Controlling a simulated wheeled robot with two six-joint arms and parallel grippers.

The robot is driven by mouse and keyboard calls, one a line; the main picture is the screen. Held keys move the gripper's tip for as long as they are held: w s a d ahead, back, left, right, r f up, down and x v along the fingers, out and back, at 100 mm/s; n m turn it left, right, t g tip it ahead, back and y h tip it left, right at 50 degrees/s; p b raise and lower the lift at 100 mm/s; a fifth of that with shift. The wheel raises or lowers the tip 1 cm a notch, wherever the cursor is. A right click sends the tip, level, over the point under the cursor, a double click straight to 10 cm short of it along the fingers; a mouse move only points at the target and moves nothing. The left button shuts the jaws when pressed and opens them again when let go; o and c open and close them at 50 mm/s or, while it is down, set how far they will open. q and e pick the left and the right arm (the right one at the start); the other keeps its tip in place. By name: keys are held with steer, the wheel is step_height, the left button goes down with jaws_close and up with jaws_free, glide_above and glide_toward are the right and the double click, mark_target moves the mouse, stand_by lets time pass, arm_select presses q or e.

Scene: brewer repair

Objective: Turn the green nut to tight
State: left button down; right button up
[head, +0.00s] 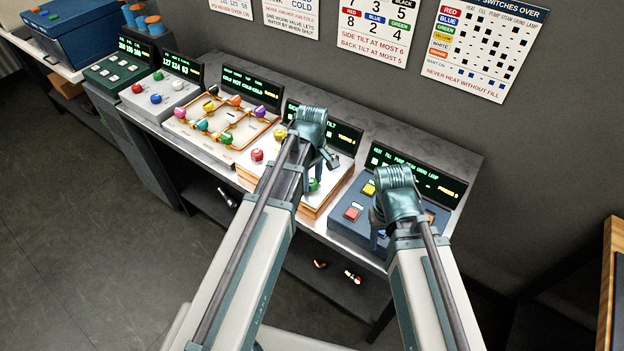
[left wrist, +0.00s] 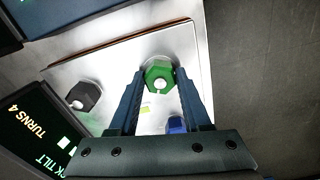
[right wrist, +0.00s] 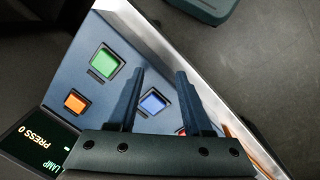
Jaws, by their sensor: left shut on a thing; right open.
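The green nut (left wrist: 158,74) is a hexagon with a small white mark, standing on a pale metal plate (left wrist: 208,62). My left gripper (left wrist: 161,82) is shut on it, with one finger on each side. In the head view, the nut (head: 314,184) shows small beside my left gripper (head: 325,160). My right gripper (right wrist: 160,75) is open and empty above the blue switch panel (right wrist: 120,42). A display (left wrist: 35,125) by the plate reads "TURNS 4".
A black nut (left wrist: 86,95) and a blue nut (left wrist: 177,125) stand on the same plate. A red one (head: 257,155) shows in the head view. The switch panel carries green (right wrist: 104,62), orange (right wrist: 75,102) and blue (right wrist: 153,102) buttons. Other panels line the bench to the left.

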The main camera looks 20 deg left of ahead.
mark_target(311, 182)
arm_select(q)
steer(key=m, duration=1.2)
steer(key=shift+a+m, duration=0.1)
steer(key=shift+m, duration=0.2)
stand_by(0.3)
steer(key=shift+c, duration=1.8)
jaws_free()
steer(key=shift+r, duration=0.1)
arm_select(e)
steer(key=shift+r, duration=0.15)
arm_select(q)
step_height(311, 182, up, 14)
steer(key=p, duration=1.3)
steer(key=shift+f+p, duration=0.2)
steer(key=shift+p, duration=0.2)
arm_select(e)
step_height(311, 182, up, 14)
steer(key=shift+f, duration=0.25)
